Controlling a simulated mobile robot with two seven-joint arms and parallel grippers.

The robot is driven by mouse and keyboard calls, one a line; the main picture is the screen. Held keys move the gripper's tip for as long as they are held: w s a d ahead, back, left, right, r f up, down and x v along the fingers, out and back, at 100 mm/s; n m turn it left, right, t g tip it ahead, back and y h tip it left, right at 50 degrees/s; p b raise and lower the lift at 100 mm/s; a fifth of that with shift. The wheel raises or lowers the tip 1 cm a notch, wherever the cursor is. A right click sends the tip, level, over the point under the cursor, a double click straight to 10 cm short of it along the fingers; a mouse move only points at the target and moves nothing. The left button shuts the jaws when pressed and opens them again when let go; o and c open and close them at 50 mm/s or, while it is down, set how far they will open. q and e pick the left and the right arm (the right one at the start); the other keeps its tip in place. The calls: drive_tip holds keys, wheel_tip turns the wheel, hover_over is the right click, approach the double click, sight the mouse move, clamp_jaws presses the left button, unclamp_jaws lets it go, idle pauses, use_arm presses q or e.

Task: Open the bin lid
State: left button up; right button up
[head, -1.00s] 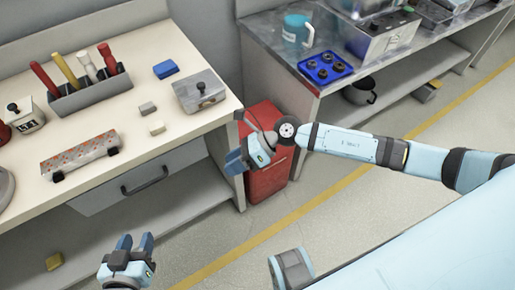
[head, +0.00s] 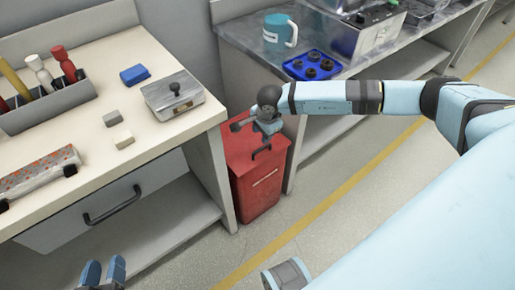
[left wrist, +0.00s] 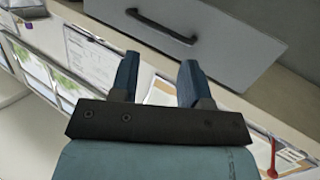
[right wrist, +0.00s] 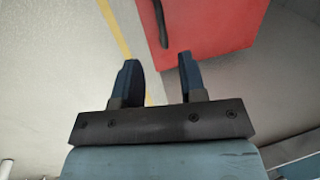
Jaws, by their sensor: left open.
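The red bin (head: 262,193) stands on the floor between the white workbench and the metal bench. Its red lid (head: 243,149) lies shut on top, with a dark handle (head: 261,152) near the front edge. My right gripper (head: 252,127) is above the lid, behind the handle in the head view. In the right wrist view it (right wrist: 159,72) is open and empty; the red lid (right wrist: 215,25) and handle (right wrist: 161,22) show beyond its fingertips, apart from them. My left gripper (head: 102,270) is open and empty at the lower left; it also shows in the left wrist view (left wrist: 158,72).
The white workbench (head: 150,165) with a grey drawer (head: 100,205) stands left of the bin. It carries a metal box (head: 172,97) and a tool holder (head: 55,105). The metal bench (head: 255,35) is behind right. The floor by the yellow line (head: 310,215) is clear.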

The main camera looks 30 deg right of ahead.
sight(258, 150)
drive_tip(key=f, duration=0.3)
drive_tip(key=w+f+b, duration=0.1)
drive_tip(key=f, duration=0.2)
drive_tip(key=f+b, duration=0.1)
drive_tip(key=f, duration=0.2)
drive_tip(key=shift+w+a+f, duration=0.1)
drive_tip(key=shift+w+f, duration=0.1)
drive_tip(key=shift+w, duration=0.2)
use_arm(q)
drive_tip(key=r, duration=0.1)
drive_tip(key=d+r+t+h, duration=0.1)
drive_tip(key=r, duration=0.1)
drive_tip(key=d+r+t+h, duration=0.1)
drive_tip(key=shift+w+r, duration=0.2)
drive_tip(key=shift+r, duration=0.2)
use_arm(e)
drive_tip(key=shift+w+f, duration=0.1)
drive_tip(key=shift+f, duration=0.2)
clamp_jaws()
